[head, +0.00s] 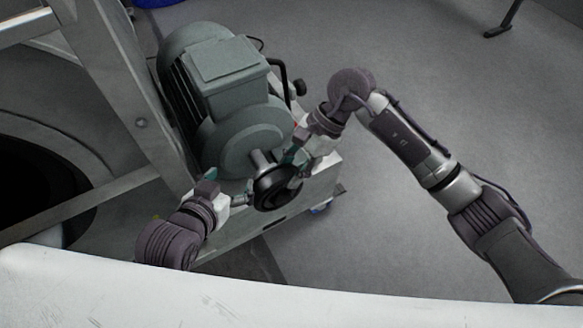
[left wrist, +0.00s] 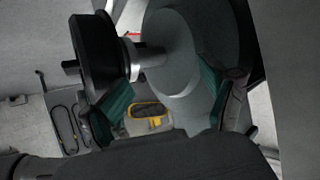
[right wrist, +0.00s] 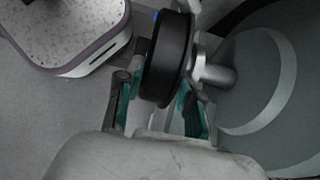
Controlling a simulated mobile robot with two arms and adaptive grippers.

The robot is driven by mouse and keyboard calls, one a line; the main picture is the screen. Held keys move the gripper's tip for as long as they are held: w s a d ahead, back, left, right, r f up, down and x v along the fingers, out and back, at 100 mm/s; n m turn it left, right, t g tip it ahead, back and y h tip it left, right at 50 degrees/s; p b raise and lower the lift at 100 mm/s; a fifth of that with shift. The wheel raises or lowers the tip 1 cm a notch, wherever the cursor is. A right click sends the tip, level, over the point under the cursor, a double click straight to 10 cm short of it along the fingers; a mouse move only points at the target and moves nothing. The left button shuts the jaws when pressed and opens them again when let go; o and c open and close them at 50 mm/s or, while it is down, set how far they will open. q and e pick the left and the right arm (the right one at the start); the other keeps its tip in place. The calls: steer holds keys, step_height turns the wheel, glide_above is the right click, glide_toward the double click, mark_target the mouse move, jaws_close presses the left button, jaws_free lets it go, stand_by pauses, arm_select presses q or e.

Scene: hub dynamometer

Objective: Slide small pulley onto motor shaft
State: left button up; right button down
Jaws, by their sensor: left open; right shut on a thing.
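The small pulley (head: 277,188), a black wheel, is at the end of the motor shaft (head: 261,160). In the left wrist view the pulley (left wrist: 96,55) lines up with the shaft (left wrist: 152,57), with a short dark stub on its outer side. In the right wrist view my right gripper (right wrist: 158,105) is shut on the pulley (right wrist: 168,58), beside a silver collar. How far the shaft enters the pulley is unclear. My left gripper (head: 235,192) is open, close to the pulley's left; its fingers (left wrist: 165,100) stand apart below the shaft with nothing between them.
The grey motor (head: 222,90) stands on a pale base beside a metal frame (head: 115,70) with a large dark opening. A white surface edge (head: 300,307) crosses the front. A yellow-and-grey object (left wrist: 147,112) lies in the background. Open floor (head: 450,90) is at right.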

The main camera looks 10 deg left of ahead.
steer(key=shift+w+a+b, duration=0.3)
steer(key=shift+w+b, duration=0.1)
steer(key=shift+b, duration=0.05)
steer(key=shift+w+a, duration=0.15)
arm_select(q)
steer(key=w+d+r+t+h, duration=0.1)
steer(key=w+r+t, duration=0.2)
steer(key=r+t, duration=0.1)
steer(key=shift+d+r, duration=0.3)
steer(key=shift+r, duration=0.45)
arm_select(e)
steer(key=shift+w, duration=0.1)
arm_select(q)
steer(key=shift+w+r+b, duration=0.1)
steer(key=shift+r+b, duration=0.2)
steer(key=shift+b, duration=0.05)
arm_select(e)
steer(key=shift+a, duration=0.1)
arm_select(q)
steer(key=shift+w+d+r+t+h, duration=0.1)
steer(key=shift+d+r+t+h, duration=0.1)
steer(key=shift+r+t, duration=0.2)
steer(key=shift+w+d+r+t+h, duration=0.1)
steer(key=shift+r+t+h, duration=0.1)
steer(key=shift+r+t, duration=0.15)
arm_select(e)
steer(key=shift+w, duration=0.15)
arm_select(q)
steer(key=shift+r, duration=0.1)
steer(key=shift+r, duration=0.3)
